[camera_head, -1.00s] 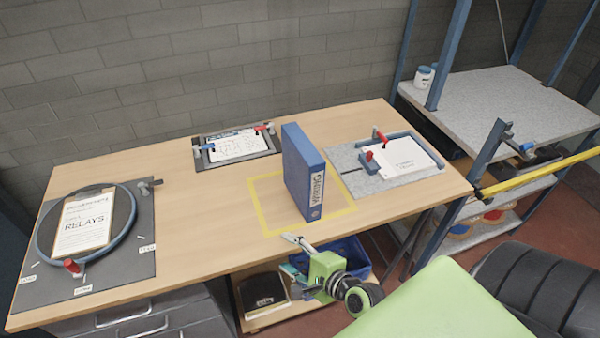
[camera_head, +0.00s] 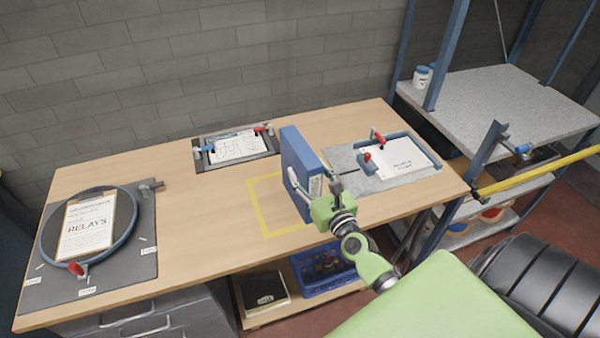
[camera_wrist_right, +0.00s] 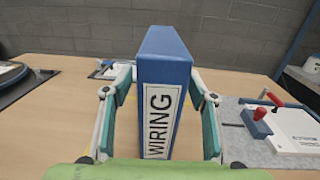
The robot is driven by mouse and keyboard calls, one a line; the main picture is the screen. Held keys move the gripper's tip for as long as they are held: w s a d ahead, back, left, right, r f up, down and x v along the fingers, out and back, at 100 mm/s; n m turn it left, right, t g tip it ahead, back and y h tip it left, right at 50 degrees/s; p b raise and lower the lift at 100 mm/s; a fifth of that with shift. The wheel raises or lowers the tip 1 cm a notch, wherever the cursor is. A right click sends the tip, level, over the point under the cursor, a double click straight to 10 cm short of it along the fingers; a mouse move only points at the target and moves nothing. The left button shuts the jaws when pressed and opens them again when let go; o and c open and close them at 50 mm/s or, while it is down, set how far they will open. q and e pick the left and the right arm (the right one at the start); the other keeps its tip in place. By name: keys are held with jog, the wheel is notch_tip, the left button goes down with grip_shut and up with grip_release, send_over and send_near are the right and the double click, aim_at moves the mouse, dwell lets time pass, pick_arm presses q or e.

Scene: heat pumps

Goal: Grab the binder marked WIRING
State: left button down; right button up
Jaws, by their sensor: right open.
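The blue binder (camera_head: 297,165) stands upright on the wooden table inside a yellow taped square. In the right wrist view the binder (camera_wrist_right: 165,52) shows its spine with a white label reading WIRING. My right gripper (camera_head: 318,184) is at the binder's near end and hides much of the spine in the head view. In the right wrist view the open right gripper (camera_wrist_right: 160,105) has one finger on each side of the binder, with a gap seen at the right finger. Whether the left finger touches cannot be told. My left gripper is not in view.
A board with a ring and RELAYS sheet (camera_head: 92,222) lies at the left. A framed sheet (camera_head: 236,146) is behind. A grey board with a blue-framed pad (camera_head: 362,183) lies right of the binder. A blue crate (camera_head: 325,272) sits below the table.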

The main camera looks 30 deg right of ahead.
jog(key=w, duration=0.3)
jog(key=w+d+p, duration=0.1)
jog(key=w, duration=0.1)
jog(key=shift+w+r, duration=0.1)
jog(key=shift+w, duration=0.3)
jog(key=shift+s, duration=0.1)
jog(key=c, duration=0.3)
grip_shut()
jog(key=shift+r, duration=0.15)
